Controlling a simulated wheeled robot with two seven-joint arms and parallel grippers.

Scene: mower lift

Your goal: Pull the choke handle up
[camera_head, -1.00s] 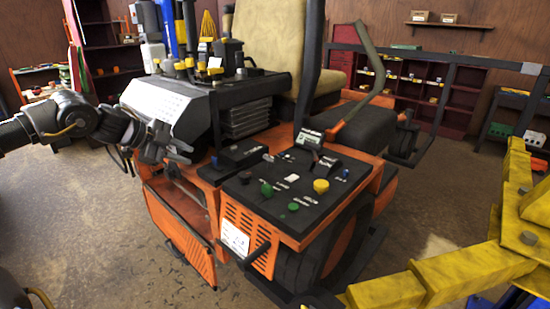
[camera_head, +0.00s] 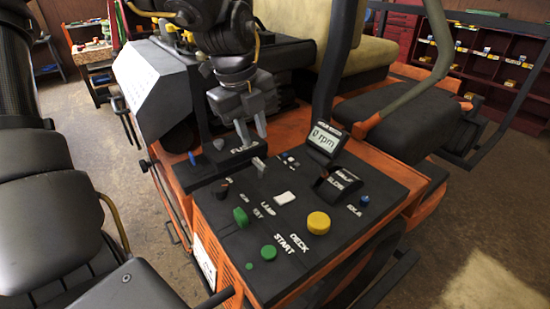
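The orange mower's black control panel (camera_head: 235,240) fills the lower middle of the head view. It carries several knobs and levers. A small grey lever (camera_head: 259,166) stands near the panel's far left edge, and a dark raised lever housing with white lettering (camera_head: 342,183) is at its right. I cannot read which label marks the choke handle. My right gripper is out of view.
A yellow knob (camera_head: 318,223), a green button (camera_head: 269,252), a white switch (camera_head: 285,197) and an rpm display (camera_head: 325,140) crowd the panel.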

